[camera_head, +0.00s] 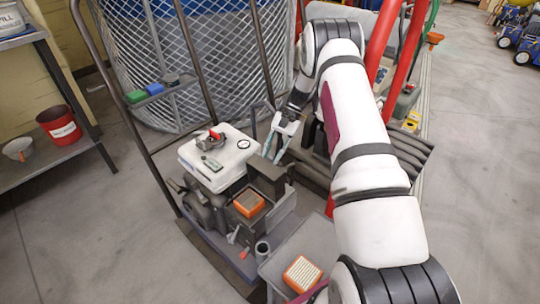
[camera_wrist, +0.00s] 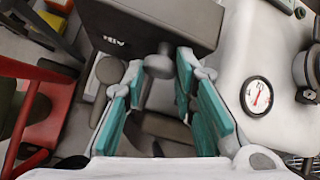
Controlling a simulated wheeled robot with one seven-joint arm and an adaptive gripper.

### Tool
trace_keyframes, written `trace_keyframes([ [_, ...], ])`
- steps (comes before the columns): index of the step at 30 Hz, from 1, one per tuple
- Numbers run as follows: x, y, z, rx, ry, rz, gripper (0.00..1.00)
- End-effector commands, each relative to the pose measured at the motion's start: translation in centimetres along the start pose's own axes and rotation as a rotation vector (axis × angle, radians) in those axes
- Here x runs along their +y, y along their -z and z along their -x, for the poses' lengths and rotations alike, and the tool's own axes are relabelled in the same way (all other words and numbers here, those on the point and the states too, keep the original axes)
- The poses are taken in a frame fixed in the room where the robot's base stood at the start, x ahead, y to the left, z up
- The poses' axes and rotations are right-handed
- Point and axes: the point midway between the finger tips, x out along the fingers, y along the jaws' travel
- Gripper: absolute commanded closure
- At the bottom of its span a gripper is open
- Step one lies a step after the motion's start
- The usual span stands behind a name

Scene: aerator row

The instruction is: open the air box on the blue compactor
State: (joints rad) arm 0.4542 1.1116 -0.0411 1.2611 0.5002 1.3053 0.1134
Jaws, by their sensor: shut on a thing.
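The compactor's engine, with its white tank (camera_head: 222,155), stands left of my arm in the head view. Its dark air box holds an orange filter (camera_head: 249,203), which shows from above. The dark air box cover (camera_head: 267,181) stands raised at the filter's back right side. In the wrist view the cover (camera_wrist: 150,28) carries the letters "AIR" and a round grey knob (camera_wrist: 158,64). My gripper (camera_head: 273,150) is at the cover, with its teal fingers on either side of the knob, shut on it. The exact finger contact is partly hidden in the head view.
A second orange filter (camera_head: 302,273) lies on a grey tray (camera_head: 318,243) in front. A gauge (camera_wrist: 256,96) sits on the tank close to the right finger. A mesh cage (camera_head: 190,60) stands behind, and red bars (camera_head: 385,45) rise beside my arm. Open floor lies at right.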

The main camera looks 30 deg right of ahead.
Motion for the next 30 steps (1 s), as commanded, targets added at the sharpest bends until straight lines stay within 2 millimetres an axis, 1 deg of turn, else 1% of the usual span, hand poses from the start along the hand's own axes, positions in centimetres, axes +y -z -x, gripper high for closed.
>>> trace_keyframes([
  [1,0.7,0.38,-1.02,-0.005,-0.013,-0.007,1.0],
  [17,0.76,0.42,-1.19,-0.008,-0.015,-0.006,1.0],
  [18,0.75,0.41,-1.19,-0.008,-0.015,-0.006,0.68],
  [20,0.71,0.4,-1.2,-0.009,-0.014,-0.006,0.55],
  [30,0.44,0.3,-0.93,-0.008,-0.008,-0.004,0.54],
])
